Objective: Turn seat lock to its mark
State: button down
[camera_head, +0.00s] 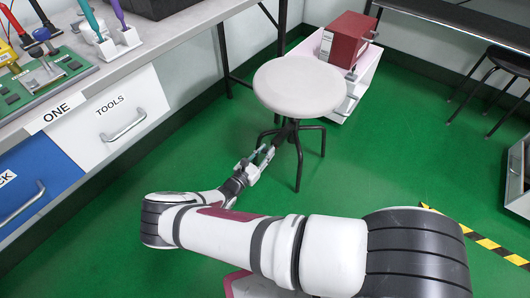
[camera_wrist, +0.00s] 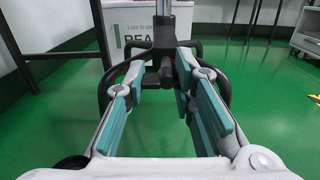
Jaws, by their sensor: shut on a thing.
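The stool has a round pale seat (camera_head: 300,88) on a dark column with several black legs (camera_head: 298,165). My gripper (camera_head: 266,154) reaches in low, under the left side of the seat. In the wrist view my gripper (camera_wrist: 166,74) has its teal-padded fingers on either side of the dark seat lock (camera_wrist: 166,72) at the column (camera_wrist: 165,35). The fingertips are closed on it. The lock is too small to make out in the head view. I cannot make out its mark in either view.
A workbench with a white TOOLS drawer (camera_head: 122,112) stands at the left. A white cart with a red box (camera_head: 345,42) is behind the stool. A dark stool (camera_head: 495,75) stands at the far right. Green floor is open around the stool's front and right.

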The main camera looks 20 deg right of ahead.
jog(key=shift+s+d, duration=0.5)
jog(key=c, duration=1.1)
grip_release()
jog(key=shift+w+a, duration=0.1)
jog(key=shift+a, duration=0.2)
jog(key=v, duration=1.1)
jog(key=shift+s+a, duration=0.2)
jog(key=shift+a, duration=0.1)
